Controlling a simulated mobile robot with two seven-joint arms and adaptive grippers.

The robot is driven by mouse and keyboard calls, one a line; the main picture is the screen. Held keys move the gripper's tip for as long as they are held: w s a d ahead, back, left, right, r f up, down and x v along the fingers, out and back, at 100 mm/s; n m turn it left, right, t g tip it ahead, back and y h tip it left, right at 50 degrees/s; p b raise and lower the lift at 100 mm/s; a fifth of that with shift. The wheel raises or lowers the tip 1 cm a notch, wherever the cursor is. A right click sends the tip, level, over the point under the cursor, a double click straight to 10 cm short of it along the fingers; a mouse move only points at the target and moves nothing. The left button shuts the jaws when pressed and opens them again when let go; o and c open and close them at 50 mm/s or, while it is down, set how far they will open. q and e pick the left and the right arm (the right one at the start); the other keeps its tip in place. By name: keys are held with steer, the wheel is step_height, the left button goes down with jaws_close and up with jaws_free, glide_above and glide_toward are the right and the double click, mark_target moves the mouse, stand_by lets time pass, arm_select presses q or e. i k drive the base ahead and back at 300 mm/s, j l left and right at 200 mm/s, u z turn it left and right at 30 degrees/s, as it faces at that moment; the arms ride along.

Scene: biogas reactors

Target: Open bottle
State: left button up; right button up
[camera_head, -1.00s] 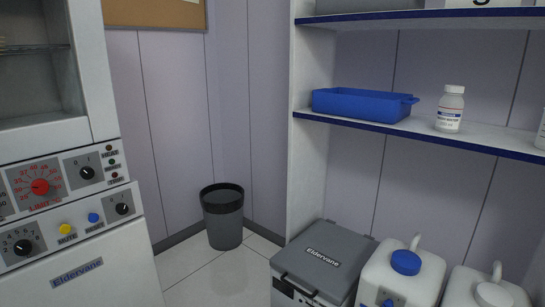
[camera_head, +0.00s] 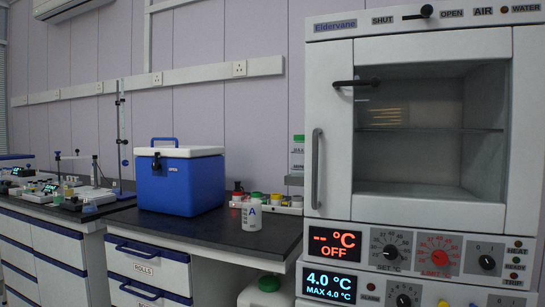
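A small white bottle (camera_head: 252,214) labelled "A" stands upright on the dark countertop (camera_head: 225,238), right of the blue cool box. A taller bottle (camera_head: 298,155) with a green cap stands further back, beside the incubator's left wall. Which bottle the task means cannot be told. Neither of my grippers shows in the head view.
A blue cool box (camera_head: 180,182) with a white lid stands on the counter. Several small coloured-cap containers (camera_head: 275,200) stand behind the bottle. An Eldervane incubator (camera_head: 430,130) with a shut glass door fills the right side. Equipment crowds the left bench (camera_head: 60,207).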

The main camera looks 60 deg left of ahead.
mark_target(297, 151)
steer(key=u, duration=1.8)
steer(key=i+j+z, duration=0.15)
steer(key=j, duration=0.25)
steer(key=k+l, duration=0.05)
